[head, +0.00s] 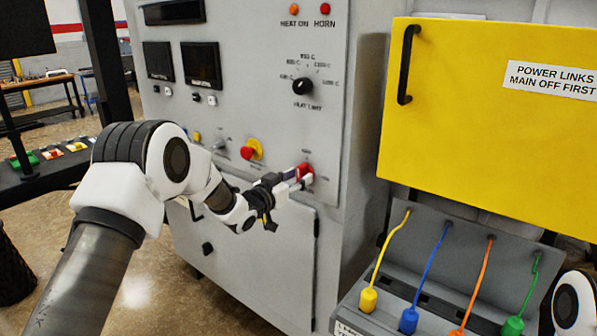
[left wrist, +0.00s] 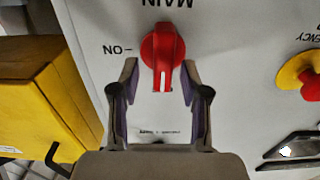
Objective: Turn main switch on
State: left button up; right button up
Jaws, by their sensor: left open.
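The main switch is a red rotary knob (head: 305,170) low on the grey cabinet's front panel. In the left wrist view, the picture is upside down and the red knob (left wrist: 162,50) shows under the inverted MAIN lettering. Its white pointer line points down in that picture, and the ON mark (left wrist: 117,50) is to its left. My left gripper (head: 294,178) is at the knob, jaws open, with one finger on each side of it in the left wrist view (left wrist: 158,78). I cannot tell whether the fingers touch it. My right gripper is out of view.
A red-and-yellow emergency button (head: 251,150) is up and left of the switch. A black rotary dial (head: 302,86) is above. A yellow box (head: 470,130) with a black handle juts out at right, over a grey panel with coloured plugs (head: 409,318).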

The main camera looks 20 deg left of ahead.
pick_arm(q)
jog(key=shift+w+a+f, duration=0.1)
jog(key=shift+w+a, duration=0.05)
jog(key=shift+w, duration=0.6)
jog(key=shift+d, duration=0.25)
jog(key=shift+s+d, duration=0.1)
jog(key=c, duration=0.3)
grip_shut()
